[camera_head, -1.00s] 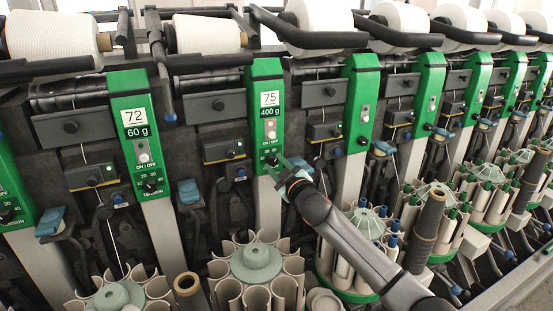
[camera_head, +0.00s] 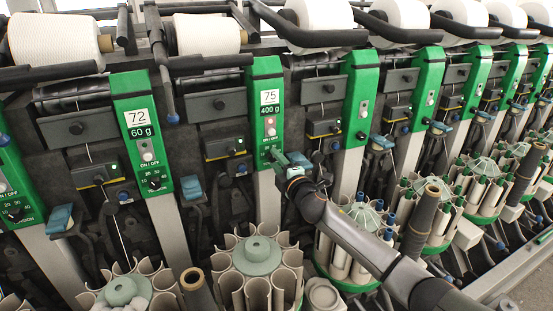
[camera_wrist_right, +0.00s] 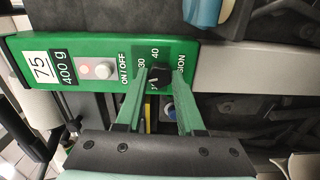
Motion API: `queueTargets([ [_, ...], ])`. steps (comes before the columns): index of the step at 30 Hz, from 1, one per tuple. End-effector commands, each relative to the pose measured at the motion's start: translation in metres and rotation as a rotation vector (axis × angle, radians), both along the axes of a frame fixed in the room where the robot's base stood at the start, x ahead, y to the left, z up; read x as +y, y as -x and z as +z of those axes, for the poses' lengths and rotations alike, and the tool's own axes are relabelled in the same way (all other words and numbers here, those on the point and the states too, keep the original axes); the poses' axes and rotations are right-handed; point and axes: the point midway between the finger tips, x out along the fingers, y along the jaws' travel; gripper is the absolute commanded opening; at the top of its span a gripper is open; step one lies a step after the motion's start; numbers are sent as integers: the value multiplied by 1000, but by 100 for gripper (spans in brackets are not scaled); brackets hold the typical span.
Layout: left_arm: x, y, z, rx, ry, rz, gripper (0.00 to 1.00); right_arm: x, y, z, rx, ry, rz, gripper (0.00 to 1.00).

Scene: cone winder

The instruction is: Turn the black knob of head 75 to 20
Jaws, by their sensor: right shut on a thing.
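Head 75 is a green panel (camera_head: 266,85) marked 75 and 400 g, with an ON/OFF button (camera_head: 270,131) above its dial. Its black knob (camera_wrist_right: 159,77) sits between the green fingers of my right gripper (camera_wrist_right: 161,80) in the wrist view. The fingers are shut on it from both sides. The figures 30 and 40 show beside the knob; the 20 is not readable there. The knob's pointer direction is hard to make out. In the head view my right gripper (camera_head: 275,157) is at the dial and largely covers the knob. My left gripper is not in view.
Head 72 (camera_head: 142,130), marked 60 g, stands to the left with its own black knob (camera_head: 155,183). A blue lever (camera_head: 299,160) is close to my right gripper. Bobbin magazines (camera_head: 257,257) stand below. White yarn cones (camera_head: 320,18) line the top.

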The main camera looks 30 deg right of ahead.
Motion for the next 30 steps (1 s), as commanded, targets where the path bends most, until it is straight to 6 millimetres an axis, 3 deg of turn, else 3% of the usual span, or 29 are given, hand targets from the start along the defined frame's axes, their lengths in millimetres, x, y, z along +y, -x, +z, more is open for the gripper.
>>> queueTargets([
  [9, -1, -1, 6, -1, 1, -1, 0, 0, 0, 1, 8, 133, 0, 0],
  [26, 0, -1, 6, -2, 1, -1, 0, 0, 0, 0, 9, 162, 0, 0],
  [27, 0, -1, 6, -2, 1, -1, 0, 0, 0, 0, 9, 162, 0, 40],
  [30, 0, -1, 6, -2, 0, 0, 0, 0, 0, 0, 9, 161, 0, 51],
])
